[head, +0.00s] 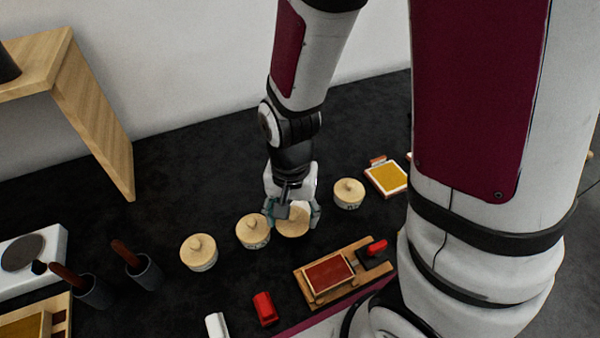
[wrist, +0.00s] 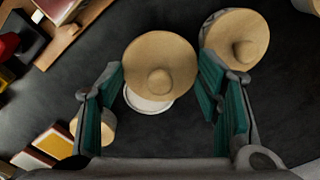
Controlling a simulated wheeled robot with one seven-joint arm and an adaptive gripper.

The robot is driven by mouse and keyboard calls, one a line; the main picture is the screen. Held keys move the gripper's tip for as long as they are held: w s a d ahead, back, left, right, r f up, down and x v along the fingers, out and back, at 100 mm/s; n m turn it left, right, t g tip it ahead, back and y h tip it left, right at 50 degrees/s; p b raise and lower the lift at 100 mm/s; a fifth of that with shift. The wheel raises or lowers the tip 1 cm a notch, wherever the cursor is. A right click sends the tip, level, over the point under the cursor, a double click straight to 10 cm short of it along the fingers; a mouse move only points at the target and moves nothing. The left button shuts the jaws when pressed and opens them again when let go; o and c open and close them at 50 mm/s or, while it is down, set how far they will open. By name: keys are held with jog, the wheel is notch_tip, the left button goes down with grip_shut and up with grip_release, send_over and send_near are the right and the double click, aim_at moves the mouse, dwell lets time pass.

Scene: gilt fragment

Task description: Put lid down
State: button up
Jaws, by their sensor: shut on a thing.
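My gripper (head: 293,212) points down over the row of round pots, its teal fingers on both sides of a round wooden lid. In the wrist view the gripper (wrist: 160,74) is shut on this lid (wrist: 160,60), which has a round knob in its middle. A white round pot (wrist: 149,104) shows partly under the lid's lower edge. The lid is off-centre from it in this view and hides most of it. I cannot tell whether they touch. In the head view the lid (head: 291,226) is partly hidden by the fingers.
Lidded pots stand on either side: one close on the left (head: 253,230), one farther left (head: 199,252), one on the right (head: 348,193). A wooden tray with a red block (head: 329,275) lies in front. A red object (head: 264,309) is nearer. Dark surface behind the pots is clear.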

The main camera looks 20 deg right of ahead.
jog(key=w+d, duration=0.1)
jog(key=w, duration=0.4)
jog(key=w+d+f, duration=0.1)
jog(key=w, duration=0.4)
jog(key=w+d, duration=0.2)
jog(key=w, duration=0.3)
jog(key=shift+d+f, duration=0.1)
jog(key=shift+f, duration=0.1)
jog(key=shift+w+f, duration=0.2)
jog(key=shift+f, duration=1.6)
jog(key=shift+f, duration=0.1)
jog(key=o, duration=0.6)
jog(key=shift+f, duration=0.1)
jog(key=shift+c, duration=0.2)
jog(key=o, duration=0.4)
